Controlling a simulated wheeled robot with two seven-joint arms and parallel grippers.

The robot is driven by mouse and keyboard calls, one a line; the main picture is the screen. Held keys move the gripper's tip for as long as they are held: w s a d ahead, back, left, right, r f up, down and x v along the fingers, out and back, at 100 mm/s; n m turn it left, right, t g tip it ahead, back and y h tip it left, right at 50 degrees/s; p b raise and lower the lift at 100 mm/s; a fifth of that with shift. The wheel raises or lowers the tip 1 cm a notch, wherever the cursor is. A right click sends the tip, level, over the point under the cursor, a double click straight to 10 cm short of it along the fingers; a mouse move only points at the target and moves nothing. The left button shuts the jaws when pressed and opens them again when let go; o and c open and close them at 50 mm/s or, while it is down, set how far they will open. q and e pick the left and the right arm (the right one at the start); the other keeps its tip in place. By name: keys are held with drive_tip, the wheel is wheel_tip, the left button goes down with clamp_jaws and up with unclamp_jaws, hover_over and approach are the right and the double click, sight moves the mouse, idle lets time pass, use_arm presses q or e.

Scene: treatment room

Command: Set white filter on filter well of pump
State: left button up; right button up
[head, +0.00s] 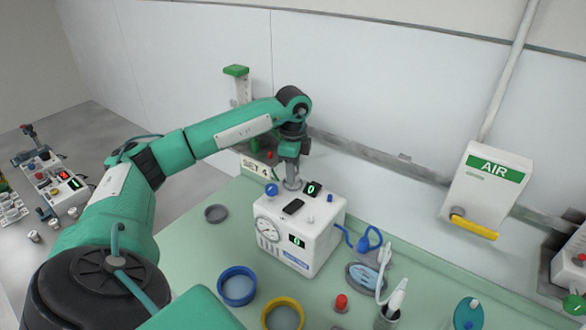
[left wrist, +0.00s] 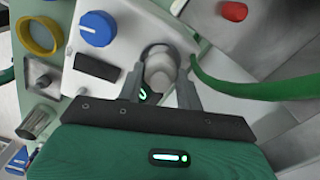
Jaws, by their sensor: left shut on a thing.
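The pump (head: 325,237) is a white box with a gauge, green-lit displays and a blue knob, standing on the green bench. My left gripper (head: 291,174) points down at the back of the pump's top. In the left wrist view its two fingers (left wrist: 160,88) are shut on the white filter (left wrist: 160,73), a small pale cylinder. A round grey-white rim, which looks like the filter well (left wrist: 158,50), shows right at the filter's end. I cannot tell whether the filter is seated or just above it. My right gripper is not in view.
Blue ring (head: 237,287), yellow ring (head: 283,314) and grey ring (head: 216,213) lie left of and before the pump. A blue hose (head: 366,242) leaves its right side. A red-capped item (head: 340,302) stands in front. The AIR wall box (head: 487,186) is at right.

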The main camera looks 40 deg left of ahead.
use_arm(q)
drive_tip(key=shift+f+b, duration=0.5)
drive_tip(key=shift+f, duration=0.4)
idle(0.7)
drive_tip(key=o, duration=1)
drive_tip(key=shift+o, duration=0.2)
drive_tip(key=shift+r+p, duration=2.4)
drive_tip(key=shift+r, duration=1.1)
